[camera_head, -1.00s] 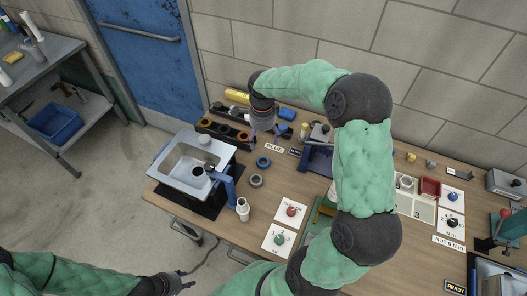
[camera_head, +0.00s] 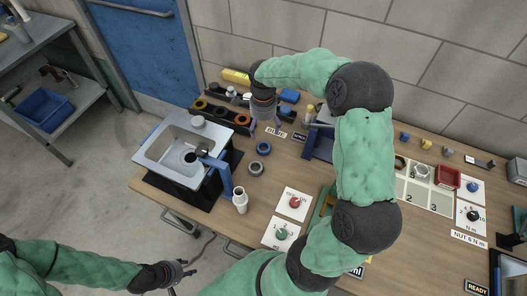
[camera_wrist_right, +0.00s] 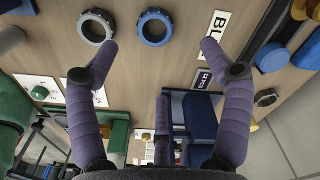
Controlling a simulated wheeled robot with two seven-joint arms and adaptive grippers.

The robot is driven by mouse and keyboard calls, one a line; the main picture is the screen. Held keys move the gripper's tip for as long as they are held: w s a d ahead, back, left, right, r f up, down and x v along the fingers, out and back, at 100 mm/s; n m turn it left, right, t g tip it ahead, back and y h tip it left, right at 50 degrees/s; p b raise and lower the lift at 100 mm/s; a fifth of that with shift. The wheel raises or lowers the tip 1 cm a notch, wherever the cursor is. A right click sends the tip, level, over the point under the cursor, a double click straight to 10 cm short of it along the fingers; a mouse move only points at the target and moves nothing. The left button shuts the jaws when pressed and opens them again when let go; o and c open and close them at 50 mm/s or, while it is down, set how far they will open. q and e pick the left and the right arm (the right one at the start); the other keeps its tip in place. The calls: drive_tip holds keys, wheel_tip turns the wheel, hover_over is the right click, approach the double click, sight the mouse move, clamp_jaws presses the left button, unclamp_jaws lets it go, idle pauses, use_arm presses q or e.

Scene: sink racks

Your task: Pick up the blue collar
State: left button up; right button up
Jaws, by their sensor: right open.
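The blue collar (camera_head: 264,148) is a flat blue ring lying on the wooden bench, right of the sink. It also shows at the top of the right wrist view (camera_wrist_right: 155,27), fully visible. A grey collar (camera_head: 256,168) of similar size lies beside it, apart from it, and shows in the right wrist view (camera_wrist_right: 97,25). My right gripper (camera_wrist_right: 159,46) is open and empty. In the right wrist view the blue collar appears between and beyond its spread fingertips. My left gripper (camera_head: 182,273) is at the lower left, off the bench and away from the collars; its finger opening is unclear.
A sink (camera_head: 186,147) with a blue tap bracket (camera_head: 223,177) stands left of the collars. A white fitting (camera_head: 240,200) stands in front. A black rack (camera_head: 222,116) is behind, and a blue fixture (camera_head: 320,142) is to the right. The BLUE label (camera_head: 275,132) lies behind the blue collar.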

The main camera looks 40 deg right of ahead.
drive_tip(key=b, duration=0.1)
hover_over(264, 146)
drive_tip(key=a, duration=0.1)
drive_tip(key=f, duration=0.3)
drive_tip(key=s+f, duration=0.1)
drive_tip(key=f, duration=0.1)
drive_tip(key=shift+f, duration=0.3)
drive_tip(key=f, duration=0.1)
drive_tip(key=f+b, duration=0.2)
drive_tip(key=f, duration=0.1)
drive_tip(key=shift+s+a, duration=0.15)
drive_tip(key=shift+s, duration=0.1)
drive_tip(key=shift+f, duration=0.5)
drive_tip(key=shift+r, duration=0.1)
drive_tip(key=c, duration=1)
